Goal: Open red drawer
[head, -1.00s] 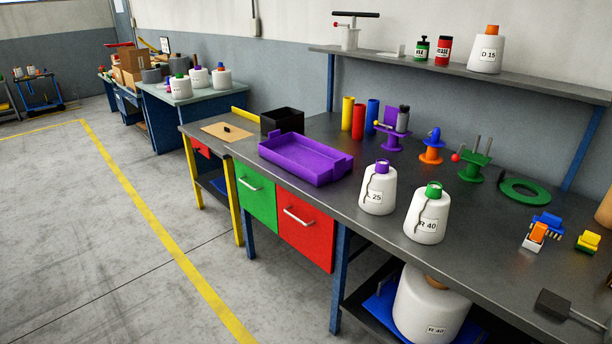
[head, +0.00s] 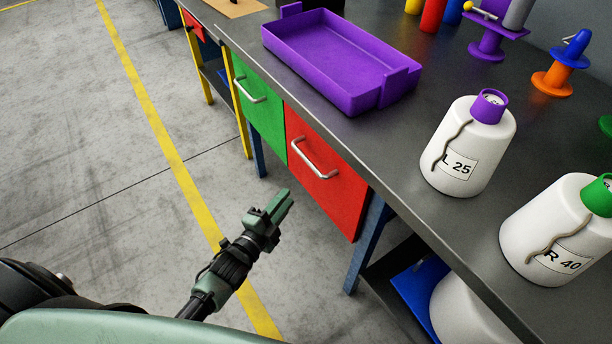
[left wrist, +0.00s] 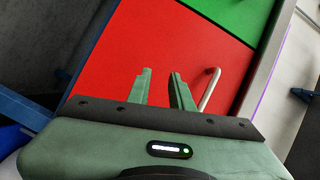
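The red drawer (head: 338,202) is shut under the workbench, below the front edge and right of the green drawer. Its silver bar handle (head: 314,160) stands out from the front. My left gripper (head: 283,199) is in front of and below this drawer, its fingers pointing toward the bench, apart from the handle. In the left wrist view, the red front (left wrist: 122,58) fills much of the picture. There, the fingers of my left gripper (left wrist: 161,74) have an empty gap between them, and the handle (left wrist: 208,90) is just right of the right finger. My right gripper is not in view.
The shut green drawer (head: 262,110) is beside the red one. A blue bench leg (head: 367,242) is right of the red drawer. The floor to the left is clear.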

